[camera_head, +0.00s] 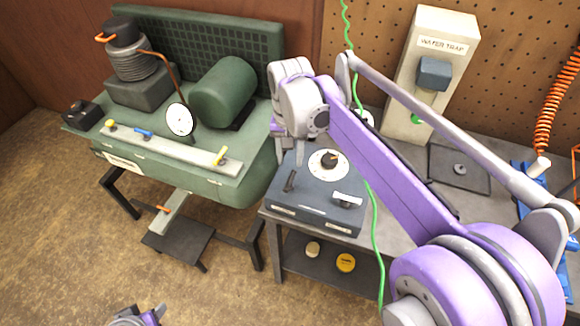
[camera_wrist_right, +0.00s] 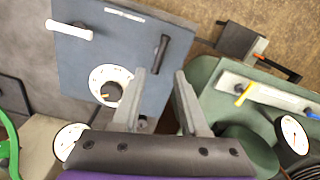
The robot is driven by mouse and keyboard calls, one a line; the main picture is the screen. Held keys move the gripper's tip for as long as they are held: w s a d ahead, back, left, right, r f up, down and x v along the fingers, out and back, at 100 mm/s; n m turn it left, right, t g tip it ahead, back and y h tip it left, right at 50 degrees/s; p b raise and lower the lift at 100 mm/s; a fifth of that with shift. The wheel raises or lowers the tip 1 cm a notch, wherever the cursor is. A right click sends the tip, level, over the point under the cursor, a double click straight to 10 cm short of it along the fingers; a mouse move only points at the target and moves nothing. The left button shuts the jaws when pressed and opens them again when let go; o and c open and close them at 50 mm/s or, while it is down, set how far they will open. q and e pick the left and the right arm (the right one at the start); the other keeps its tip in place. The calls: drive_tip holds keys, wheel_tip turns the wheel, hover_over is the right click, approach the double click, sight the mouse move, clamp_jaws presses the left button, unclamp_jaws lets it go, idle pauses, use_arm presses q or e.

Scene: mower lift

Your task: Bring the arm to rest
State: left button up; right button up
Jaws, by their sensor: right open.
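My right arm (camera_head: 385,160) is purple and grey and reaches in from the lower right in the head view. Its gripper (camera_head: 287,150) hangs above the back left of a blue-grey control box (camera_head: 315,222). In the right wrist view the two fingers (camera_wrist_right: 160,72) stand apart with nothing between them. The box (camera_wrist_right: 85,45) lies beyond them, with its dial and black knob (camera_wrist_right: 111,91) near the left finger. A small grey and purple part of my left arm (camera_head: 138,317) shows at the bottom edge of the head view; its jaws cannot be made out.
A green compressor (camera_head: 228,92) on a green bench stands left of the box. A green hose (camera_head: 376,240) hangs beside my arm. An orange coil (camera_head: 552,100) hangs right.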

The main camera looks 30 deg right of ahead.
drive_tip(key=shift+r, duration=0.75)
drive_tip(key=s+a+f+n+t, duration=0.2)
drive_tip(key=s+f, duration=0.3)
drive_tip(key=s, duration=0.3)
drive_tip(key=s+a+f+n+t, duration=0.3)
drive_tip(key=s+a+f+n, duration=0.2)
drive_tip(key=s+f, duration=0.1)
drive_tip(key=shift+s+f, duration=0.2)
drive_tip(key=shift+s, duration=0.65)
